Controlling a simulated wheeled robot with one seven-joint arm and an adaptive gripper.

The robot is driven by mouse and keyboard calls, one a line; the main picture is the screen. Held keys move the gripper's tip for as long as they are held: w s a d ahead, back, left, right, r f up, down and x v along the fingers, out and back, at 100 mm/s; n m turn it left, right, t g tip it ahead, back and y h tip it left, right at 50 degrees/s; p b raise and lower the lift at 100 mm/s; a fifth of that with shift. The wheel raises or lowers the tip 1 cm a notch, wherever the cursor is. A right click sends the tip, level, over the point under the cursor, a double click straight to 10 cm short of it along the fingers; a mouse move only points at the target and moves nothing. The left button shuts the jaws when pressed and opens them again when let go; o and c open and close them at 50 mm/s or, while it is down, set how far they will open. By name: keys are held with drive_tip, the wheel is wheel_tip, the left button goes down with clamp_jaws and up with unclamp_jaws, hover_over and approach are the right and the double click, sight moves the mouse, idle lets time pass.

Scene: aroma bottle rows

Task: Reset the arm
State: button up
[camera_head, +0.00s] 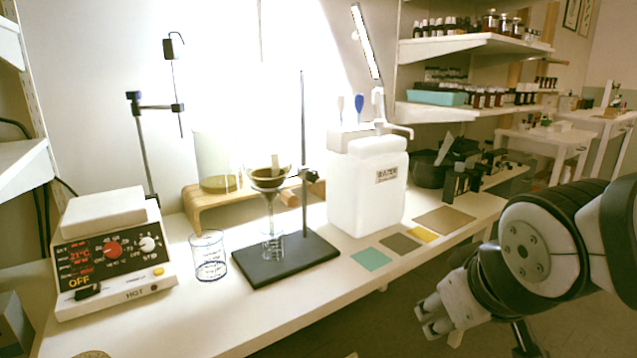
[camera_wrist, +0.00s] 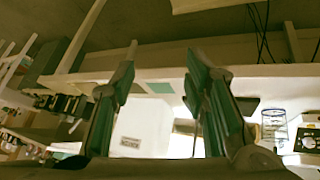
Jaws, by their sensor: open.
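My gripper (camera_head: 433,316) hangs at the lower right in the head view, in front of the bench's front edge and apart from everything on it. In the wrist view its two fingers (camera_wrist: 165,85) are spread apart with nothing between them. My arm reaches in from the right side of the head view. The white water container (camera_head: 368,190) stands on the bench behind and to the left of my gripper. It also shows between the fingers in the wrist view (camera_wrist: 140,125).
The bench (camera_head: 300,305) holds a hot plate (camera_head: 112,250), a glass beaker (camera_head: 209,256), a stand with a black base (camera_head: 285,262) and funnel, and flat coloured squares (camera_head: 371,259). Shelves with bottles (camera_head: 470,42) are at the back right. Floor space is clear below my gripper.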

drive_tip(key=s+d+m+g, duration=0.1)
drive_tip(key=s+m+g, duration=0.35)
drive_tip(key=s, duration=1.65)
wheel_tip(320, 180, up, 29)
drive_tip(key=n+t+p, duration=0.1)
drive_tip(key=t+p, duration=0.1)
drive_tip(key=p, duration=2.5)
drive_tip(key=shift+w+d, duration=0.15)
drive_tip(key=shift+d, duration=0.25)
drive_tip(key=shift+f+n, duration=0.15)
drive_tip(key=shift+n, duration=0.1)
